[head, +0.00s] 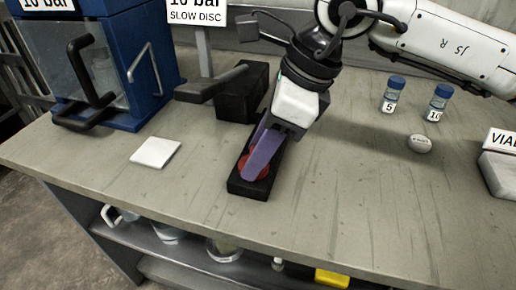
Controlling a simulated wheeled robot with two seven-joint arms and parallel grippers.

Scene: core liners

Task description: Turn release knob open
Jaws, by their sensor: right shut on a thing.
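A red knob (242,168) sits on a low black block (249,187) near the middle of the bench. My right gripper (258,165) reaches down from the upper right and is shut on the red knob. Its purple finger covers much of the knob, so its turn angle cannot be told. My left gripper is not in view.
A blue cabinet (134,111) with black handles stands at the left. A "10 bar slow disc" sign (197,14) rises behind the knob, beside a black block (240,92). A white square (155,152) lies on the bench (345,215). Two blue-capped vials (391,97) stand at the right.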

